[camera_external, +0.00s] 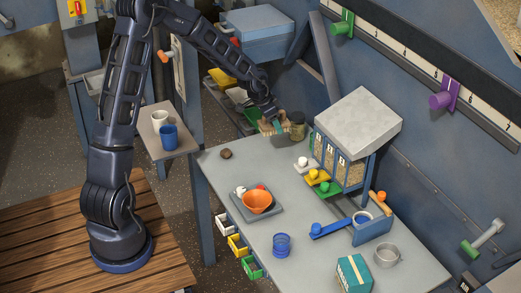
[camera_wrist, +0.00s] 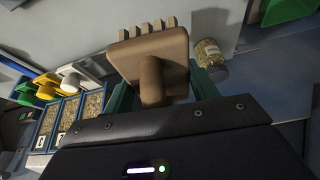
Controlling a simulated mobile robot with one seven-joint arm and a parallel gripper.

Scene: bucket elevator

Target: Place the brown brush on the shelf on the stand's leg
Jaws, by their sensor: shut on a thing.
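The brown brush (camera_wrist: 150,50) fills the upper middle of the wrist view, its block and pale bristle tufts pointing away from me. My gripper (camera_wrist: 160,88) is shut on its handle, with a green finger on each side. In the external view, my gripper (camera_external: 275,121) holds the brush (camera_external: 265,127) at the back left edge of the grey table, partly hidden by the fingers. I cannot tell whether the brush touches the table. A small grey shelf (camera_external: 180,147) beside a blue post at left carries a white cup (camera_external: 160,118) and a blue cup (camera_external: 168,137).
A glass jar (camera_external: 297,125) stands close beside the brush; it also shows in the wrist view (camera_wrist: 210,59). The dispenser (camera_external: 358,122) stands farther right. Bins (camera_external: 222,80) hang behind.

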